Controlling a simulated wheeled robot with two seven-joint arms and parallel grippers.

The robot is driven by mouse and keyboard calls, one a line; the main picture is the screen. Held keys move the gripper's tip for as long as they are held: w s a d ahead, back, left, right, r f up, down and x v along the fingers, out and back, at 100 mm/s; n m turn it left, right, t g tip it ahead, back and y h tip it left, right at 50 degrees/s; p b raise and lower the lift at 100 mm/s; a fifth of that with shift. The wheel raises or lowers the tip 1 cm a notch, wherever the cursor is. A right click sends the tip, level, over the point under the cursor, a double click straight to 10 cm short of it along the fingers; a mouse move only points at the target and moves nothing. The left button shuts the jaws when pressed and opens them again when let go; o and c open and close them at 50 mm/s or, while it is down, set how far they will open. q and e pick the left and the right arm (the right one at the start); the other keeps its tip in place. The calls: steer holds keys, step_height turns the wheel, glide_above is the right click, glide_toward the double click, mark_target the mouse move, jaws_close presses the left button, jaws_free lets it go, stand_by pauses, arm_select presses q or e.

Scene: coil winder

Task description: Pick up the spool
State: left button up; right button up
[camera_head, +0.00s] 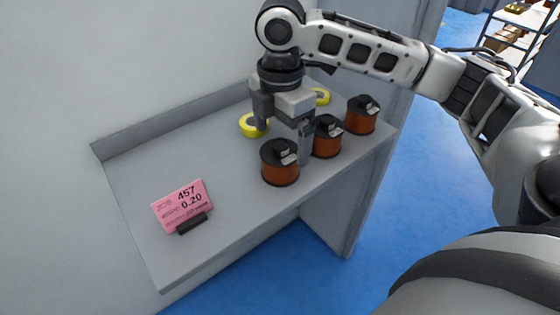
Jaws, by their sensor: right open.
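Three copper-orange spools with black tops stand upright on the grey shelf in the head view: a near-left spool (280,170), a middle spool (328,141) and a far-right spool (361,118). My right gripper (283,133) points down just behind the near-left spool, open, with nothing seen between its fingers. One finger comes down between the near-left and middle spools and the other is by a yellow ring. I cannot tell whether the finger touches either spool. My left gripper is not in view.
The grey shelf (140,190) has a raised back edge against a wall. Two yellow rings, a nearer ring (247,129) and a farther ring (322,97), lie behind the spools. A pink card (182,204) in a dark holder stands at the left. The shelf's left part is mostly clear.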

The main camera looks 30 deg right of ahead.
mark_target(280, 143)
steer(key=shift+w+d+f, duration=0.1)
steer(key=shift+w+f, duration=0.05)
steer(key=shift+f, duration=0.85)
steer(key=shift+w+d+f, duration=0.1)
steer(key=shift+w+f, duration=0.05)
steer(key=shift+f, duration=0.85)
steer(key=shift+w+d+f, duration=0.1)
steer(key=shift+w+f, duration=0.05)
steer(key=shift+f, duration=0.85)
steer(key=shift+r, duration=0.1)
steer(key=c, duration=1.7)
steer(key=shift+o, duration=0.2)
steer(key=shift+r, duration=0.1)
steer(key=shift+r, duration=0.6)
steer(key=s+d+r, duration=0.9)
steer(key=s+r, duration=0.1)
steer(key=r, duration=0.1)
steer(key=shift+s+r, duration=0.3)
steer(key=shift+s, duration=0.05)
